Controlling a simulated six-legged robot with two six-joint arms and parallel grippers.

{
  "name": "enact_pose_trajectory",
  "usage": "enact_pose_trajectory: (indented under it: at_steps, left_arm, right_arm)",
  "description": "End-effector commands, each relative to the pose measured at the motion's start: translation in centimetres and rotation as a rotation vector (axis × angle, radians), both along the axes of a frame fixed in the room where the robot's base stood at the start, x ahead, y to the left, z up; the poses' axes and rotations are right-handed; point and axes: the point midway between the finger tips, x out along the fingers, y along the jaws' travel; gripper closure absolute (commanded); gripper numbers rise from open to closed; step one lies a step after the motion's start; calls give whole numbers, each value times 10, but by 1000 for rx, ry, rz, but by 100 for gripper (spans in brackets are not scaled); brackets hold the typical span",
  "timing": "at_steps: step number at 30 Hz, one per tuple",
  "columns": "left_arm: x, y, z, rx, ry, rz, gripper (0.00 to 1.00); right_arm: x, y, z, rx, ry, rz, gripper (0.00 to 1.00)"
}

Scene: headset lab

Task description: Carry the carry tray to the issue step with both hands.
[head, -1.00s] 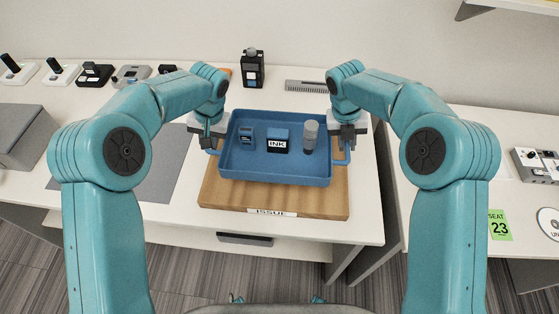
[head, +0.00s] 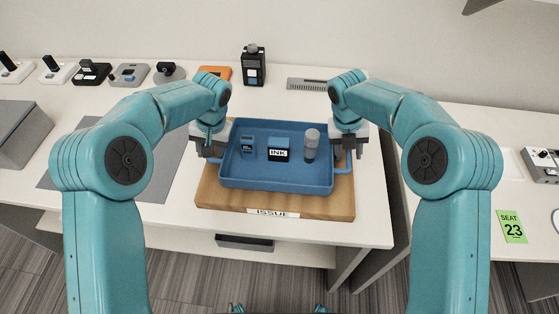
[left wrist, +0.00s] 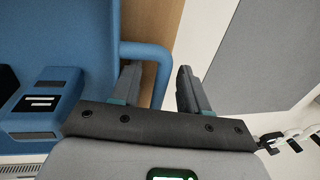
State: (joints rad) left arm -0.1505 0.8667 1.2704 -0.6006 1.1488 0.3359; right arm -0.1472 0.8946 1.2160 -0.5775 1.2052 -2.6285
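The blue carry tray (head: 235,182) rests on the wooden issue step (head: 300,205), with its bar handles at left and right. My left gripper (head: 209,150) is at the left handle. In the left wrist view its fingers (left wrist: 160,90) stand apart, with the handle bar (left wrist: 147,53) between them and a gap beside it. My right gripper (head: 348,150) is at the right handle; its fingers look spread.
A grey mat (head: 150,175) lies to the left of the step. Several small devices line the back left. A second table with a green SEAT 23 card (head: 512,227) is at the right, across a gap.

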Motion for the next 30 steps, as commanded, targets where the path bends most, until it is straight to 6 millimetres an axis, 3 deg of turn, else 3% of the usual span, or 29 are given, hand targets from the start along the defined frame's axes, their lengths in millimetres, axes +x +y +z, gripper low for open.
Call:
enact_pose_trajectory:
  at_steps: [8,11,21,30]
  left_arm:
    - [0,-1,5,0,-2,1,55]
    - [0,-4,19,0,-4,0,55]
    - [-2,-19,93,-2,-5,0,55]
    - [-4,-23,119,0,-2,1,55]
  right_arm:
    - [0,0,0,0,0,0,55]
    - [0,0,0,0,0,0,55]
    - [0,0,0,0,0,0,55]
    - [1,1,6,0,-2,0,55]
